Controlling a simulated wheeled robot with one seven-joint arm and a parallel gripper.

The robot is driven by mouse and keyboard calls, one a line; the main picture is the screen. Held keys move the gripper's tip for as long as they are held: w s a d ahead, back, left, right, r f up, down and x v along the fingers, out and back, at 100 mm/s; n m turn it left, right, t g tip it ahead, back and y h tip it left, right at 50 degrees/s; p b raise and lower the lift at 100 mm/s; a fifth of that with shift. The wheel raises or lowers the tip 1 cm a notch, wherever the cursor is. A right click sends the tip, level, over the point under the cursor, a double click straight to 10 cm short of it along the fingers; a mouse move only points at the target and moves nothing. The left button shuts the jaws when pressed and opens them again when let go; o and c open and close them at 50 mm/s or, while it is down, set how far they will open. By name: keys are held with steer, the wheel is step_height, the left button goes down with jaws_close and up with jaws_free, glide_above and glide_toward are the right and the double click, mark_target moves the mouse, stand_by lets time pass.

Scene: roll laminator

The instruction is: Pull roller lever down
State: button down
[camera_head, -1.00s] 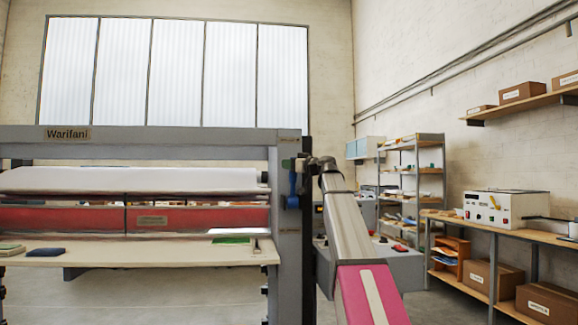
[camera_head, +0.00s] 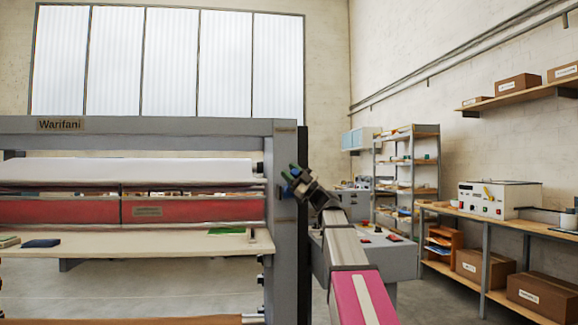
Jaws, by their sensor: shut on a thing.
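The roller laminator (camera_head: 284,240) stands at the left, with a grey frame, a red roller band and a white film roll. The roller lever (camera_head: 295,171) is a small blue part on the front of its right post, mostly hidden by my gripper. My gripper (camera_head: 294,174) is dark with green fingertips, shut on the lever at the post. It is tilted, with its fingers pointing up and left. My arm reaches up to it from the lower right. The exact grip is small and partly hidden.
The pale feed table (camera_head: 150,244) juts out left of my arm, carrying a dark blue pad (camera_head: 41,243) and a green piece (camera_head: 226,231). A grey control box (camera_head: 375,258) stands behind my arm. A workbench (camera_head: 470,217) runs along the right wall.

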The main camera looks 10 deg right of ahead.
steer(key=shift+s+f+n+g+y, duration=0.3)
steer(key=shift+f+n+g+y, duration=0.3)
steer(key=shift+n+g, duration=0.35)
steer(key=shift+s+f+n+g+y, duration=0.4)
steer(key=shift+f+n+g, duration=0.35)
steer(key=shift+n, duration=0.45)
steer(key=shift+s+f+n+g+y, duration=0.25)
steer(key=shift+f+n+g+y, duration=0.3)
steer(key=shift+n+g, duration=0.45)
steer(key=shift+f, duration=0.1)
steer(key=c, duration=0.8)
jaws_free()
steer(key=shift+o, duration=0.2)
steer(key=v, duration=1)
steer(key=shift+d+f, duration=0.25)
steer(key=shift+d, duration=0.05)
